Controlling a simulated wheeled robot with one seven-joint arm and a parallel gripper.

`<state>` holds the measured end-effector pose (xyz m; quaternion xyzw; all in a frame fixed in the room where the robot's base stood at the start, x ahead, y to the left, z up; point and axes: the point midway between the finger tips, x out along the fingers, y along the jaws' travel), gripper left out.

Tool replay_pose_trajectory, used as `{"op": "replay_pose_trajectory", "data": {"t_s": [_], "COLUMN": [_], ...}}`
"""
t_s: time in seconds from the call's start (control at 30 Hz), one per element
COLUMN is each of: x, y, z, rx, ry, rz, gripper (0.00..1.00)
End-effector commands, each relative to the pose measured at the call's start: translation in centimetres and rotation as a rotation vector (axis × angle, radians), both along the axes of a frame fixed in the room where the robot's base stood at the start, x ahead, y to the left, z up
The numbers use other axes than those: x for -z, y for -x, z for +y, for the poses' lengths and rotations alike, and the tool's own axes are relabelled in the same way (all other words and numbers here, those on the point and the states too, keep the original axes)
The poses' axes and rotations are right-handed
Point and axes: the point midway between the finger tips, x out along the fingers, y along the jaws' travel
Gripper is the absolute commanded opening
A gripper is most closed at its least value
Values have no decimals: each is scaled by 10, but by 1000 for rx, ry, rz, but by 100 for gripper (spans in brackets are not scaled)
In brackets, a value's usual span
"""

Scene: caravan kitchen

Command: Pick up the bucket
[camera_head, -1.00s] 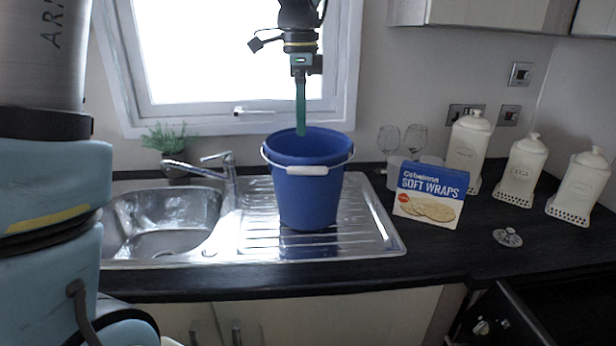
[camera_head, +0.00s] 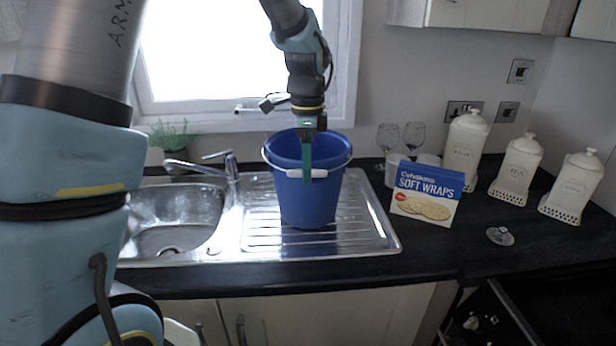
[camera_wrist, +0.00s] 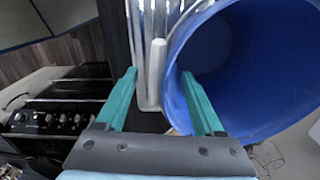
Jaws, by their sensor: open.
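The blue bucket (camera_head: 308,208) stands upright on the ribbed metal drainer beside the sink. Its handle hangs on the near side, with a white grip (camera_head: 290,173) across the front near the rim. My gripper (camera_head: 307,177) points down at the bucket's near rim, its green fingers overlapping the white grip. In the wrist view my gripper (camera_wrist: 158,88) is open. The white grip (camera_wrist: 157,70) shows between its two fingers, and the right finger overlaps the rim and opening of the bucket (camera_wrist: 245,75). I cannot tell whether either finger touches the bucket.
The sink basin (camera_head: 180,218) and tap (camera_head: 228,170) are left of the bucket. A soft wraps box (camera_head: 426,193), wine glasses (camera_head: 413,137) and white canisters (camera_head: 466,148) stand to the right. The window (camera_head: 215,60) is behind. Dark worktop (camera_head: 430,252) in front is clear.

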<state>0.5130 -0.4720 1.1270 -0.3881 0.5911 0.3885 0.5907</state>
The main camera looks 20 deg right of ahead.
Motion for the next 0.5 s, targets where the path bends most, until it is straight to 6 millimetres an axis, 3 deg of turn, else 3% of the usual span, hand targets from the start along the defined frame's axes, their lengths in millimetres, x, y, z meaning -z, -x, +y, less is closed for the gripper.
{"op": "replay_pose_trajectory", "data": {"t_s": [0.23, 0.5], "x": [2, 2], "y": [0, 0], "z": [0, 0], "rx": [0, -1], "ry": [0, 0], "rz": [-1, -1], "gripper": [69, 38]}}
